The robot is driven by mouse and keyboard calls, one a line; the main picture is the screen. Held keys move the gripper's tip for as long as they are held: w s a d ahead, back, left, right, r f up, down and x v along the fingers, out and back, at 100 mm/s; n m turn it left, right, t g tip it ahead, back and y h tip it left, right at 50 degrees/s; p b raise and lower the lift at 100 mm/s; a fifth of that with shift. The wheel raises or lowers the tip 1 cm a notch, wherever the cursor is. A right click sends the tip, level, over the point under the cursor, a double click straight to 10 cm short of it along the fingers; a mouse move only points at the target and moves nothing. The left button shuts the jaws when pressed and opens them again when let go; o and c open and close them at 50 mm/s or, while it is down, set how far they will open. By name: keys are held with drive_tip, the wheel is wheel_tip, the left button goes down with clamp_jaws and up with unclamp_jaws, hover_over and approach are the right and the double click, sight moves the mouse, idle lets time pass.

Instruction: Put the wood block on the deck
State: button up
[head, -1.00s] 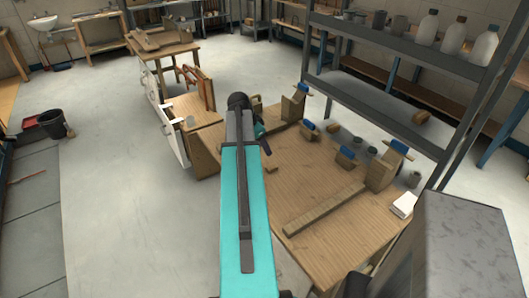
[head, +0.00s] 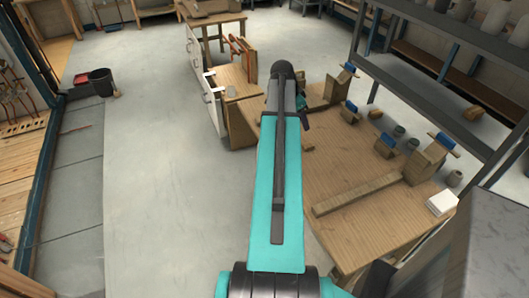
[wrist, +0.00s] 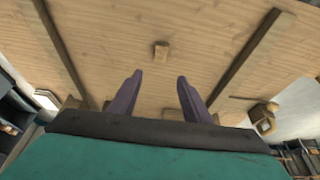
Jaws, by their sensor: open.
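A small wood block (wrist: 161,50) lies on the pale wooden top in the wrist view, ahead of my gripper (wrist: 160,76). The two purple fingers are apart and empty, with a gap between their tips and the block. A small wood piece (head: 307,149) beside my arm in the head view looks like the same block. My arm hides most of the gripper there. The broad wooden top (head: 350,165) may be the deck; I cannot tell for sure.
A long wood strip (head: 358,193) lies on the top. Wooden stands with blue parts (head: 430,155) and small grey cups (head: 411,144) line its far right side. A grey shelf (head: 450,85) rises behind. A white box (head: 441,202) sits at the right edge.

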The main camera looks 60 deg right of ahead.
drive_tip(key=w+a+f+n+y, duration=0.1)
drive_tip(key=w+a+f+n, duration=0.35)
drive_tip(key=a+f, duration=0.5)
drive_tip(key=w+a+f+n+y, duration=0.1)
drive_tip(key=w+a+f+n, duration=0.5)
drive_tip(key=a, duration=0.6)
drive_tip(key=w+a+f+n+y, duration=0.15)
drive_tip(key=w+a+f, duration=0.25)
drive_tip(key=a+f, duration=0.65)
drive_tip(key=s+a+f+n, duration=0.2)
drive_tip(key=a+f, duration=0.1)
drive_tip(key=a, duration=0.3)
drive_tip(key=s+a+f+n+g, duration=0.1)
drive_tip(key=a+f+n, duration=0.15)
drive_tip(key=a, duration=0.45)
drive_tip(key=s+a+f+n, duration=0.2)
drive_tip(key=a+f, duration=0.2)
drive_tip(key=a, duration=0.2)
drive_tip(key=s+a+f+n+g, duration=0.1)
drive_tip(key=s+a+f+n, duration=0.1)
drive_tip(key=s+a, duration=0.4)
drive_tip(key=s+a+f+n+g, duration=0.1)
drive_tip(key=s+a+f+n, duration=0.2)
drive_tip(key=s+a, duration=0.3)
drive_tip(key=shift+a+f+n, duration=0.3)
drive_tip(key=shift+a+n, duration=0.35)
drive_tip(key=shift+o, duration=0.5)
drive_tip(key=shift+s, duration=0.1)
